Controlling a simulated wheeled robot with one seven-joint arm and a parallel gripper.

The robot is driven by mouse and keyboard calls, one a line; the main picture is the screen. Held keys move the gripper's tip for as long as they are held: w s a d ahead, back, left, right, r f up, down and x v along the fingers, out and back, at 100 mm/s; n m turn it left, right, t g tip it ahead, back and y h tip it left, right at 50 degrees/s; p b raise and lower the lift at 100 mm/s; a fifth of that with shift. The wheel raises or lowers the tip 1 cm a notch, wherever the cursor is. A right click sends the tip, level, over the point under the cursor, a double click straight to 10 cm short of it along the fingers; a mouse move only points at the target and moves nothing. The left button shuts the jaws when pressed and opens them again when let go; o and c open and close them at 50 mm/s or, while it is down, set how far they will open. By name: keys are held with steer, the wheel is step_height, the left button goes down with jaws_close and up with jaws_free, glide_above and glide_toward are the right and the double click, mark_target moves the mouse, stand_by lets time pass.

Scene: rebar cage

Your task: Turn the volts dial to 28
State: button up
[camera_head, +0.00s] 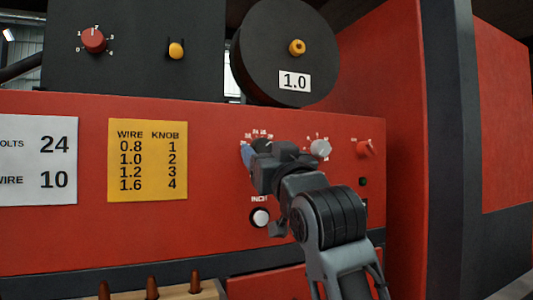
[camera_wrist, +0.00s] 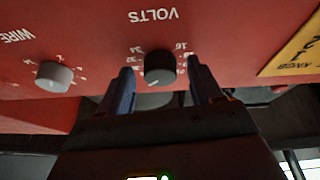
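The volts dial (camera_wrist: 160,67) is a dark round knob under an upside-down VOLTS label in the wrist view. Numbers ring it, 16 among them; a faint light mark shows on its lower edge, but the exact setting is unclear. My gripper (camera_wrist: 160,72) is open, with one blue finger on each side of the dial. Small gaps seem to show between fingers and knob; contact cannot be told. In the head view, my gripper (camera_head: 250,153) is at the red panel (camera_head: 220,220) and mostly hides the dial.
A grey wire knob (camera_wrist: 54,76) sits beside the dial; it also shows in the head view (camera_head: 320,149). A white card (camera_head: 38,160) reads volts 24, wire 10. A yellow chart (camera_head: 147,160) hangs left.

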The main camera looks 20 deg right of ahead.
steer(key=c, duration=1)
steer(key=shift+n+y, duration=0.4)
steer(key=shift+n, duration=0.7)
steer(key=o, duration=1.1)
steer(key=shift+b+v, duration=0.65)
steer(key=shift+v, duration=3.3)
steer(key=shift+d, duration=0.1)
